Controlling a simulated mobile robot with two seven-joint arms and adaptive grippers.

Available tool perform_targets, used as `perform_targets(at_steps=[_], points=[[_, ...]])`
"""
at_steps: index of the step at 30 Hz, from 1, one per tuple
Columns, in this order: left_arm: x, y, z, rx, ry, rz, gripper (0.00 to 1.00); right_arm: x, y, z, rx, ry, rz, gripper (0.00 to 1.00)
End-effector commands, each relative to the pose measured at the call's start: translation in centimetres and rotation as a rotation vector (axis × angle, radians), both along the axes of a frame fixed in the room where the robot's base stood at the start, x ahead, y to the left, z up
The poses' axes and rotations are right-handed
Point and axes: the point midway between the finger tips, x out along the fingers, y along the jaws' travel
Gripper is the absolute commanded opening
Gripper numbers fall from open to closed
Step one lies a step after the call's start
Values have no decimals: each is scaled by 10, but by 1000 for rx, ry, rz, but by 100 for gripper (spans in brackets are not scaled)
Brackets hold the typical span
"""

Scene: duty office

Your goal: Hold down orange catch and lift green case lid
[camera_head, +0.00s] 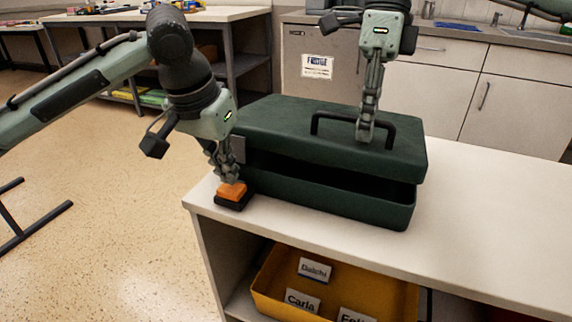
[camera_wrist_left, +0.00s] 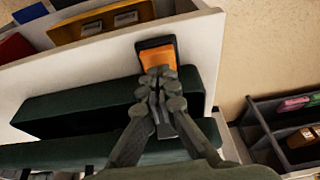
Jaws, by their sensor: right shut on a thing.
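The green case (camera_head: 330,200) stands on the white counter. Its green lid (camera_head: 300,135) is raised a little, with a dark gap along the front and right side. The orange catch (camera_head: 232,191) sits on a black base at the case's left end; it also shows in the left wrist view (camera_wrist_left: 157,57). My left gripper (camera_head: 229,178) is shut and empty, its fingertips down on the orange catch. Its closed fingertips show in the left wrist view (camera_wrist_left: 161,82). My right gripper (camera_head: 365,134) is shut on the black lid handle (camera_head: 325,118), right of its middle.
A yellow tray (camera_head: 263,298) with name cards lies on the shelf under the counter. The counter (camera_head: 480,215) is clear to the right of the case. Cabinets (camera_head: 510,95) and a workbench (camera_head: 235,15) stand behind.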

Motion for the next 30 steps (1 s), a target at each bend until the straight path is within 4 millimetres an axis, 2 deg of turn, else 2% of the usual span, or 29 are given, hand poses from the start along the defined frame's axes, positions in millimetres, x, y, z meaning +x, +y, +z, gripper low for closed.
perform_targets(at_steps=[30], points=[[0,0,50,-1,-2,0,0,1,0,0,0,-1,-1,0]])
